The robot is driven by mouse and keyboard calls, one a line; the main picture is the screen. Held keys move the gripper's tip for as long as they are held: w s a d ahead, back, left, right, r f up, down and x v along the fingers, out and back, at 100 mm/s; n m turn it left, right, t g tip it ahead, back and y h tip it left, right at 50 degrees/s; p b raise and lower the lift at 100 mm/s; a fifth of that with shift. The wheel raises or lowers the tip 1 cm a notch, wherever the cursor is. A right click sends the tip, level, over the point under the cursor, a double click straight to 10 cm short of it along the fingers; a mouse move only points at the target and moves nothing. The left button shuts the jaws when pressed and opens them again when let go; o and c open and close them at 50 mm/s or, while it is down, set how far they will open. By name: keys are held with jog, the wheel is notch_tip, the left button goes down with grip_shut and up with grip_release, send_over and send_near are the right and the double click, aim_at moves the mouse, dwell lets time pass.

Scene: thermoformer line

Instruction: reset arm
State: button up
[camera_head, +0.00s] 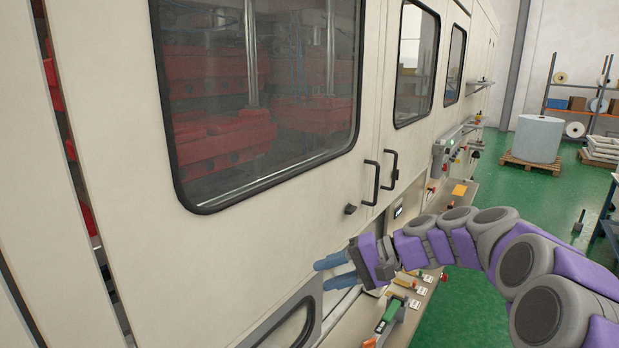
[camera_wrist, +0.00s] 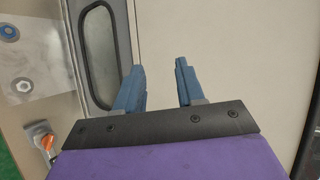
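My gripper (camera_head: 333,271) is at the end of my purple and grey arm, which reaches in from the lower right in the head view. Its two blue fingers point left toward the cream machine panel (camera_head: 255,262). In the wrist view my gripper (camera_wrist: 160,80) shows its two fingers spread apart with nothing between them. I cannot tell whether the fingertips touch the panel.
Two black door handles (camera_head: 371,183) stick out above my gripper. A large white roll (camera_head: 538,138) stands on a pallet at the back right. Green floor (camera_head: 490,190) is open to the right.

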jog(key=s+a+f+n+g+h, duration=0.1)
jog(key=s+f+g+h, duration=0.15)
jog(key=s, duration=0.65)
jog(key=s+a+f+n+g+h, duration=0.1)
jog(key=s+f+h, duration=0.2)
jog(key=s, duration=0.7)
jog(key=s+d+f+h, duration=0.3)
jog(key=s+d+f, duration=0.1)
jog(key=s, duration=0.5)
jog(key=s+d+f+n+h, duration=0.1)
jog(key=s+d+f+h, duration=0.3)
jog(key=s+d, duration=0.3)
jog(key=shift+s+d+f, duration=0.15)
jog(key=shift+s+d, duration=0.15)
jog(key=shift+s, duration=0.9)
